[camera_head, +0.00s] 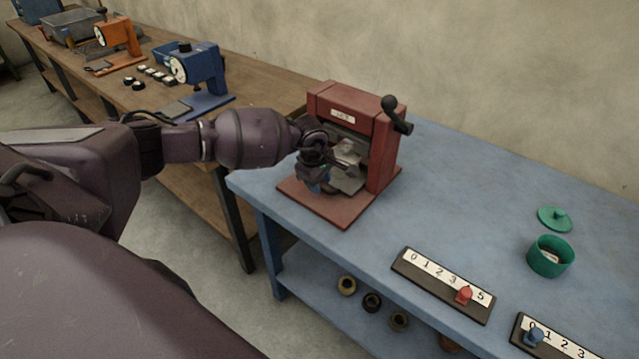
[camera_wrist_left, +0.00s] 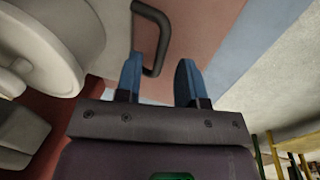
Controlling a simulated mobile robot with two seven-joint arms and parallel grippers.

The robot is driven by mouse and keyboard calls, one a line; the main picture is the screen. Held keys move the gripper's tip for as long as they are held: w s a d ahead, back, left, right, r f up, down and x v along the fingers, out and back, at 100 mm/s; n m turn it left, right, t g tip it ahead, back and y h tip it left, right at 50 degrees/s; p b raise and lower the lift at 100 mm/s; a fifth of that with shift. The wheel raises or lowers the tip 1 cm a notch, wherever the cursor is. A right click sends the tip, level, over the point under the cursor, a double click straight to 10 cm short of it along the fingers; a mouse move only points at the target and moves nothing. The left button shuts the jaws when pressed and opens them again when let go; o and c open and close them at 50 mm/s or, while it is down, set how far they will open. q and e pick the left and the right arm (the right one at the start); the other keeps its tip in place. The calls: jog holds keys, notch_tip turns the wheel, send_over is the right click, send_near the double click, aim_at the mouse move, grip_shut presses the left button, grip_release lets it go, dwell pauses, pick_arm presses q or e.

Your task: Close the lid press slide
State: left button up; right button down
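The red lid press (camera_head: 340,100) stands on its red base plate at the left end of the blue table. A grey slide part (camera_head: 348,178) shows inside its opening, partly hidden behind my left gripper (camera_head: 322,180). In the left wrist view, my left gripper (camera_wrist_left: 160,82) is open, with its two blue fingers apart. A dark bent handle (camera_wrist_left: 163,40) reaches down between the fingertips, closer to the left finger. I cannot tell whether a finger touches it. My right gripper is not in view.
A black-knobbed lever (camera_head: 394,108) sticks out at the press's right side. Number strips with a red peg (camera_head: 464,295) and a blue peg (camera_head: 533,336), a green pot (camera_head: 550,257) and its lid (camera_head: 555,219) are on the blue table. A wooden bench (camera_head: 130,95) stands behind.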

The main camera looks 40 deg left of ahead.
pick_arm(q)
jog(key=shift+w+f, duration=0.1)
jog(key=shift+f, duration=0.3)
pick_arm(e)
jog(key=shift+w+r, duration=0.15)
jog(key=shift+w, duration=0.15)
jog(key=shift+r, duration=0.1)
